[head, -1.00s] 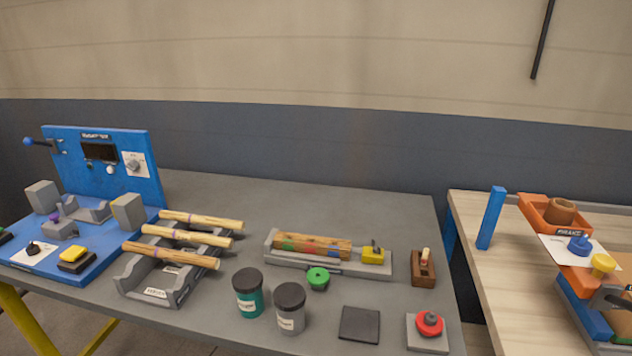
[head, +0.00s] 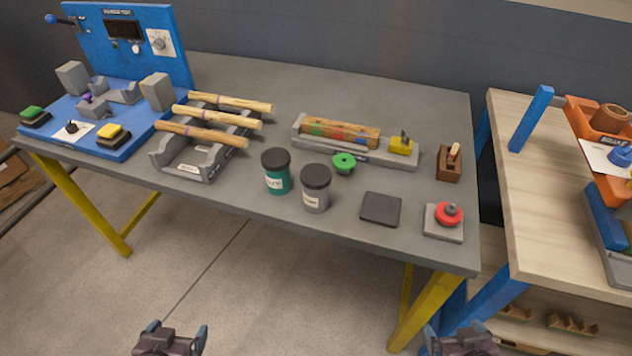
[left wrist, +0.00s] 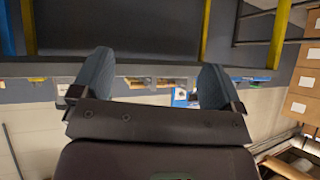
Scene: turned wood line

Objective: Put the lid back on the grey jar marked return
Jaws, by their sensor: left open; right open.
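The grey jar (head: 316,199) stands upright near the front middle of the grey table, with a small white label I cannot read. A black lid-like top (head: 316,176) covers its mouth; I cannot tell how well it is seated. A teal jar (head: 277,181) with a similar black top stands just left of it. My left gripper (head: 178,332) is open and empty, low in front of the table; its spread fingers also show in the left wrist view (left wrist: 155,82). My right gripper (head: 460,335) is open and empty at the bottom right, also away from the table.
A black square pad (head: 381,209) and a red knob on a grey plate (head: 444,222) lie right of the jars. A green spool (head: 343,163) sits behind. A rack with wooden rods (head: 180,165) stands left. A pale wooden bench (head: 530,210) is at right.

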